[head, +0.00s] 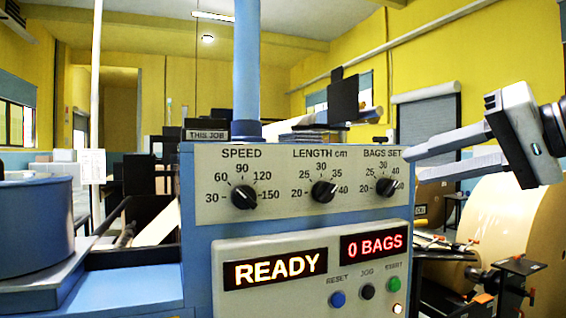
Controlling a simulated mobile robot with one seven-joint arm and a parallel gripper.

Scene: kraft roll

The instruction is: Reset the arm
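My gripper (412,166) is at the right of the head view, reaching in from the right edge. Its two pale grey fingers point left and stand apart, with nothing visible between them. The fingertips show in front of or beside the right edge of the blue machine's control panel (210,215), near the BAGS SET knob (387,188). I cannot tell from this one view how far they are from the panel, but no clear contact shows.
The panel has SPEED (243,197) and LENGTH (323,191) knobs, and displays reading READY (275,269) and 0 BAGS (375,247). Blue RESET (337,299), black JOG (367,291) and green START (393,284) buttons sit below. A large kraft roll (515,225) is below my gripper.

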